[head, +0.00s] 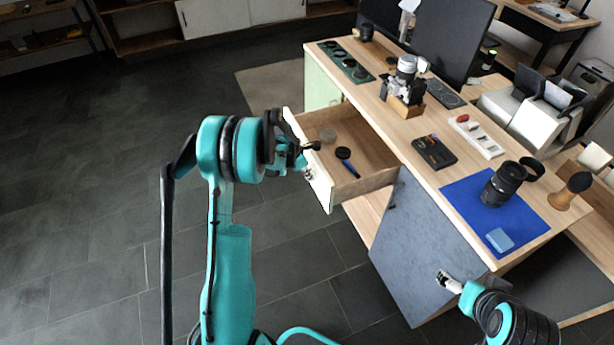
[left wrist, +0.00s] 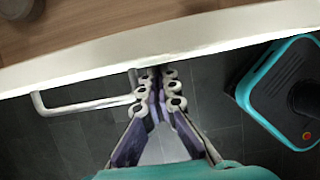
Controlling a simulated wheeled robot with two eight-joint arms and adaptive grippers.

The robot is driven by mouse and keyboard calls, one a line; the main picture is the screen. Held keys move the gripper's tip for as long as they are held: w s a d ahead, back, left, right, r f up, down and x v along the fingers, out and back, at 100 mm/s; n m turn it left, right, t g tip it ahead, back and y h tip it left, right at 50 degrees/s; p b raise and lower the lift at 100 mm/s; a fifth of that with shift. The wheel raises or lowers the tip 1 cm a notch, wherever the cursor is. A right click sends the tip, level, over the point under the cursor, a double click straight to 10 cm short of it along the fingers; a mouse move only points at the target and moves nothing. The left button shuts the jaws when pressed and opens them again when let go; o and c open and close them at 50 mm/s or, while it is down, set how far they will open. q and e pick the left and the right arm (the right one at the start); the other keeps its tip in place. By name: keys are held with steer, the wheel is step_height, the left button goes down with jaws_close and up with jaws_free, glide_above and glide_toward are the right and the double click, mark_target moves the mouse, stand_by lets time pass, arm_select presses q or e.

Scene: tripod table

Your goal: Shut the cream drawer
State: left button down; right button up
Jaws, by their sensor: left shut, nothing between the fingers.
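The cream drawer (head: 320,188) is pulled out from the left side of the desk in the head view. Its wooden inside is visible, with a few small things in it. In the left wrist view its cream front (left wrist: 230,28) runs across the top, with a pale bar handle (left wrist: 85,106) below the edge. My left gripper (head: 303,160) is shut and empty at the drawer front. Its fingertips (left wrist: 158,78) are close to the front, beside the handle's right end; contact is unclear. My right gripper (head: 447,280) is low by the blue-grey cabinet door, its fingers too small to judge.
The desk top (head: 400,125) carries a camera (head: 404,82), a lens (head: 503,184) on a blue mat (head: 465,205), a black tray (head: 434,152) and monitors. A blue-grey door (head: 425,240) is below.

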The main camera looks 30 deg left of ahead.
arm_select(q)
steer(key=w+d, duration=0.4)
steer(key=w, duration=0.1)
steer(key=w+d, duration=0.4)
steer(key=w, duration=0.1)
steer(key=w+d, duration=0.4)
steer(key=shift+w+d+p, duration=0.3)
steer(key=shift+w+d, duration=0.05)
steer(key=shift+w, duration=0.05)
steer(key=w+d, duration=0.2)
steer(key=w, duration=0.1)
steer(key=w+d, duration=0.2)
steer(key=d, duration=0.1)
steer(key=shift+w, duration=0.4)
steer(key=shift+w+d, duration=0.1)
steer(key=shift+w, duration=0.1)
arm_select(e)
steer(key=shift+w+d+r, duration=0.5)
steer(key=shift+w+d, duration=0.2)
steer(key=shift+w, duration=0.1)
arm_select(q)
steer(key=shift+r, duration=0.1)
